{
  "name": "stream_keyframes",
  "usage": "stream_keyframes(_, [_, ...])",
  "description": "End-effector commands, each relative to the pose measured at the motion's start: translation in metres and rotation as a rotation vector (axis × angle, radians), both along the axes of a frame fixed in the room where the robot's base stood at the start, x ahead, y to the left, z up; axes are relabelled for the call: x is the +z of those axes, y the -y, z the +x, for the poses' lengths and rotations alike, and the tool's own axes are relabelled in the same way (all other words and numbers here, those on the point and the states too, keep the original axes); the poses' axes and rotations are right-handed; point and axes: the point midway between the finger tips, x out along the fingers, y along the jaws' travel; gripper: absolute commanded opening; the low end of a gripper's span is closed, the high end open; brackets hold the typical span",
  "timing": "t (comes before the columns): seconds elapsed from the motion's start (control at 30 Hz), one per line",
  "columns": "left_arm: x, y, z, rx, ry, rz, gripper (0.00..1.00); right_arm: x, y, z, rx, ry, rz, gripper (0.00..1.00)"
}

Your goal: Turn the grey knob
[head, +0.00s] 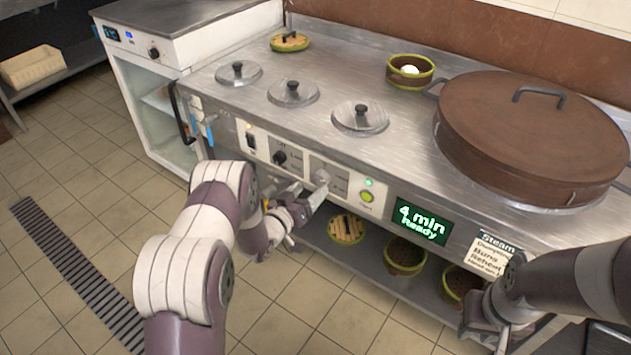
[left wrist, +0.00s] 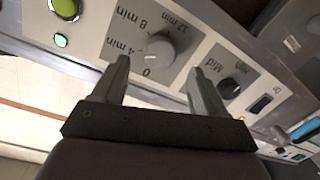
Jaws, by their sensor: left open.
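The grey knob (head: 322,176) is on the front panel of the steel counter, right of a black knob. In the left wrist view the grey knob (left wrist: 160,50) has a dial marked 0, 4 min, 8 min and 12 min around it. My left gripper (head: 306,197) is open in front of the panel, just below the grey knob. In the left wrist view its two fingers (left wrist: 160,72) are apart, either side of the knob's lower edge, with nothing gripped. I cannot tell whether they touch it. My right gripper (head: 487,335) is at the bottom right, its fingers mostly unclear.
The black knob (left wrist: 229,88) is close beside one left finger. A lit green button (head: 367,197) and a display (head: 420,222) reading "4 min Ready" are right of the grey knob. Steamer baskets (head: 404,256) stand on the shelf below. A large brown-lidded pot (head: 530,138) sits on top.

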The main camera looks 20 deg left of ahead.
Motion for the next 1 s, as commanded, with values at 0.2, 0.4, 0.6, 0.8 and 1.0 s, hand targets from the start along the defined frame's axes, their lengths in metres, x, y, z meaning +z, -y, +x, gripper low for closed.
stream_keyframes(0.2, [0.007, -0.018, -0.055, 0.003, -0.003, -0.002, 0.72, 0.016, 0.0, 0.0, 0.0, 0.0, 0.0, 0.31])
stream_keyframes(0.4, [0.007, -0.024, -0.078, 0.001, -0.001, -0.002, 0.72, 0.019, 0.0, 0.0, 0.0, 0.0, 0.0, 0.31])
stream_keyframes(0.6, [0.007, -0.025, -0.08, 0.0, 0.001, 0.0, 0.72, 0.018, 0.0, 0.0, 0.0, 0.0, 0.0, 0.31])
stream_keyframes(0.8, [0.007, -0.025, -0.08, 0.0, 0.0, 0.0, 0.72, 0.018, 0.0, 0.0, 0.0, 0.0, 0.0, 0.31])
stream_keyframes(1.0, [-0.012, -0.027, -0.082, 0.004, -0.077, 0.054, 0.72, 0.018, 0.0, 0.0, 0.0, 0.0, 0.0, 0.31])
